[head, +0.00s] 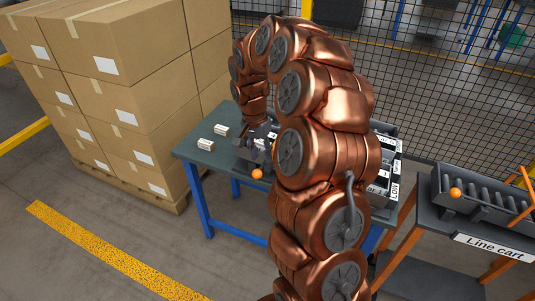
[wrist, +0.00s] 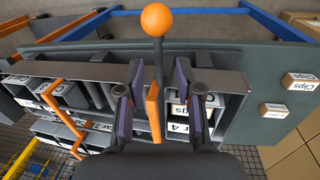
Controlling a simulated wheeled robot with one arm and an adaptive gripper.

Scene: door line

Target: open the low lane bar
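In the wrist view, a flat orange bar (wrist: 153,115) stands between my gripper's fingers, with a grey stem and an orange ball knob (wrist: 157,19) beyond. My gripper (wrist: 158,100) is open around the bar, its purple pads apart, with gaps visible on both sides. In the head view, my gripper (head: 258,150) is at the dark lane rack on the table, and the orange knob (head: 257,173) shows just below it. A second orange bar (wrist: 54,97) crosses lanes at the left in the wrist view. Which bar is the low one cannot be told; my arm hides much of the rack.
Two small labelled boxes (head: 213,137) sit on the green table (head: 196,158). Stacked cartons (head: 140,70) stand left. The line cart (head: 440,222), with another orange knob (head: 455,192), stands right. A mesh fence (head: 430,90) runs behind. Floor in front is clear.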

